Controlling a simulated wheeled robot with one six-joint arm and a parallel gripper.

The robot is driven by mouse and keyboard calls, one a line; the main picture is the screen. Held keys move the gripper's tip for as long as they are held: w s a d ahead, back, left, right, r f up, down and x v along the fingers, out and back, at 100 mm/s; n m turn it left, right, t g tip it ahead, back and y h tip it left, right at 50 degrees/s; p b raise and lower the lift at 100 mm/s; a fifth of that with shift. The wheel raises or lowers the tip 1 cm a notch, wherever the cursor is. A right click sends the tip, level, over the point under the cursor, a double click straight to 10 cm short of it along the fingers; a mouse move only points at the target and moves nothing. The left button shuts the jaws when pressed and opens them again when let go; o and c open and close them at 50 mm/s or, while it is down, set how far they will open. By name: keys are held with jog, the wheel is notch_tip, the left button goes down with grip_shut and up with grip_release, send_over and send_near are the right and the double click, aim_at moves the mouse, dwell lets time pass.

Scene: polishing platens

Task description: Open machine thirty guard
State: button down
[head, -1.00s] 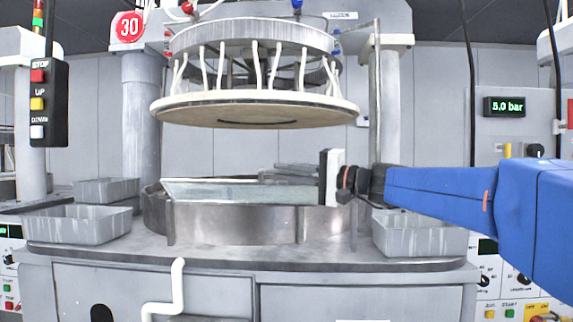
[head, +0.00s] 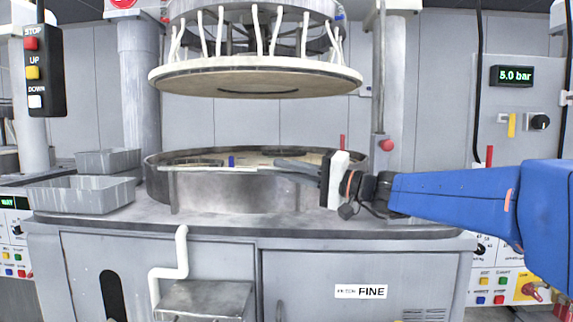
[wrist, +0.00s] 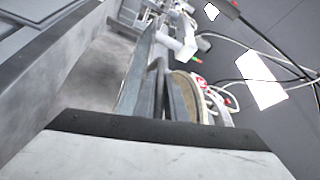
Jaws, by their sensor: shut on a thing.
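The guard (head: 235,192) of machine thirty stands at the front of the round steel basin, a curved metal band with a thin pale top edge. My gripper (head: 284,164) reaches in from the right, with its pale body at the basin's right front and its dark fingers pointing left across the top. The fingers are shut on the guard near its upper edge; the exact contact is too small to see. In the wrist view the dark fingers (wrist: 160,92) stand close together beyond the gripper's pale body. The machine's red sign is cut off at the top of the head view (head: 122,3).
The upper platen (head: 255,78) hangs over the basin rim (head: 160,158) with a gap between. Two grey bins (head: 85,196) (head: 108,160) stand to the left. A button pendant (head: 35,72) hangs at the far left. A white pipe (head: 181,245) rises in front.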

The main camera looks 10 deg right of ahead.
jog(key=shift+f, duration=0.1)
dwell(0.3)
jog(key=c, duration=1.8)
grip_release()
jog(key=shift+v, duration=8.7)
